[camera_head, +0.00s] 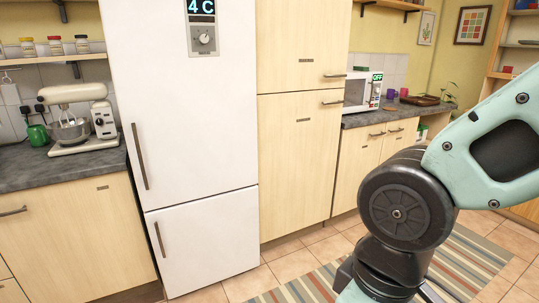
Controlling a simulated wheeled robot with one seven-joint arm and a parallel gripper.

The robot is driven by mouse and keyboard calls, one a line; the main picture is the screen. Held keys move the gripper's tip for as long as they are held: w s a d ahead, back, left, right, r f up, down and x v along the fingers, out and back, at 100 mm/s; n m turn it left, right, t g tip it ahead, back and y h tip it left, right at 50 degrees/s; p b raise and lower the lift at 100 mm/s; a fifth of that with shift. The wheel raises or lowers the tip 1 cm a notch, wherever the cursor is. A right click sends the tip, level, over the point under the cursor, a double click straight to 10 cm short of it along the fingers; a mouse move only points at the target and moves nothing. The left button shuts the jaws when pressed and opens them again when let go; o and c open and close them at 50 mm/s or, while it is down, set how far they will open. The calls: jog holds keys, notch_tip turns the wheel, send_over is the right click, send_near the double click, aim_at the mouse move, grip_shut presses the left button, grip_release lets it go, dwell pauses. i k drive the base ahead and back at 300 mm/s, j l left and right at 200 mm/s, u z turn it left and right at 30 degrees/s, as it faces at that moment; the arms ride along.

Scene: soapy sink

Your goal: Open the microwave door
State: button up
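The microwave (361,93) stands on the dark countertop at the right, just past the tall wooden cabinet. It is white with a dark window, and its right-hand panel shows a green "OFF" display. The tall cabinet hides its left part. Its door appears shut, though the handle is too small to make out. My arm fills the right foreground, below and to the right of the microwave. My gripper is out of the frame, so its state does not show.
A white fridge (190,110) and a tall wooden cabinet (298,150) stand left of the microwave. A stand mixer (75,118) is on the left counter. Purple mugs (391,94) and a tray (420,100) are right of the microwave. A striped rug (310,288) lies on the tiled floor.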

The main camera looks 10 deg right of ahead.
aim_at(366, 76)
jog(key=i+l+z, duration=0.25)
jog(key=i, duration=0.35)
jog(key=i+z, duration=0.3)
jog(key=i, duration=0.3)
jog(key=i+j+z, duration=0.25)
jog(key=i, duration=0.35)
jog(key=i+j+z, duration=0.1)
jog(key=i+z, duration=0.15)
jog(key=i, duration=0.35)
jog(key=i+l, duration=0.1)
jog(key=i, duration=0.5)
jog(key=i+l, duration=0.1)
jog(key=i, duration=0.45)
jog(key=i+l, duration=0.1)
jog(key=i, duration=0.5)
